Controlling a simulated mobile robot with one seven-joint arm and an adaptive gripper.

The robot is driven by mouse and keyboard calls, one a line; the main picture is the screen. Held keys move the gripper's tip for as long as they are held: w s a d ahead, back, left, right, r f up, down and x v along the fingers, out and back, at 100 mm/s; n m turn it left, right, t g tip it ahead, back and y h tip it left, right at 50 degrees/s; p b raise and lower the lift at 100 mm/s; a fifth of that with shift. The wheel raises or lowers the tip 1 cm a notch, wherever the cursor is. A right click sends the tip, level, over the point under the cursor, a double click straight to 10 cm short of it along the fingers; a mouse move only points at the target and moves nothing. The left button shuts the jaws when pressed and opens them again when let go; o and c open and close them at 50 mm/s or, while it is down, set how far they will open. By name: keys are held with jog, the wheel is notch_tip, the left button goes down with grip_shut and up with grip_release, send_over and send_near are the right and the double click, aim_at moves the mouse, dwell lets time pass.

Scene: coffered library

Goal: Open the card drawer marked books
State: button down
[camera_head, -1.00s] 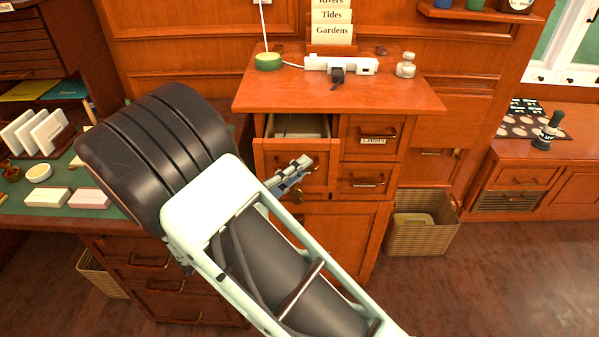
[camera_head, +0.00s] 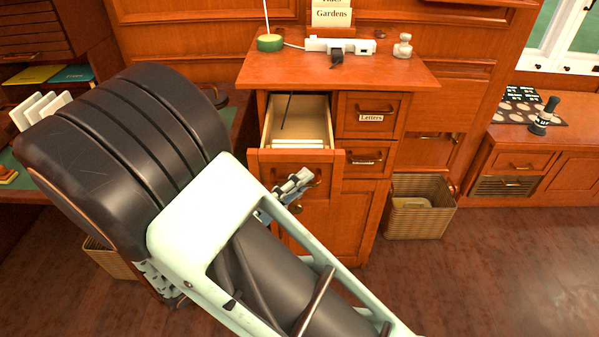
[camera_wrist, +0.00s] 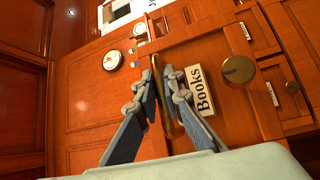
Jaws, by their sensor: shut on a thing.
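The Books drawer (camera_head: 295,157) is the top left drawer of the wooden cabinet in the head view. It is pulled well out, and its pale inside shows, with a dark thin divider or rod and white contents near the front. In the wrist view its label reads "Books" (camera_wrist: 202,89), beside a brass bar handle (camera_wrist: 165,95). My gripper (camera_wrist: 158,92) is shut on this handle, with a finger on each side of it. In the head view my gripper (camera_head: 300,180) is at the drawer front, and the handle is largely hidden there.
The "Letters" drawer (camera_head: 371,118) and another drawer (camera_head: 366,158) beside it are closed. The cabinet top (camera_head: 300,72) holds a white power strip (camera_head: 340,46), a green round base (camera_head: 270,43) and a small knobbed object (camera_head: 403,46). A wicker basket (camera_head: 420,215) stands right of the cabinet. Floor is clear at right.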

jog(key=shift+s, duration=0.4)
jog(key=c, duration=2)
grip_release()
jog(key=shift+c, duration=0.2)
jog(key=v, duration=1.2)
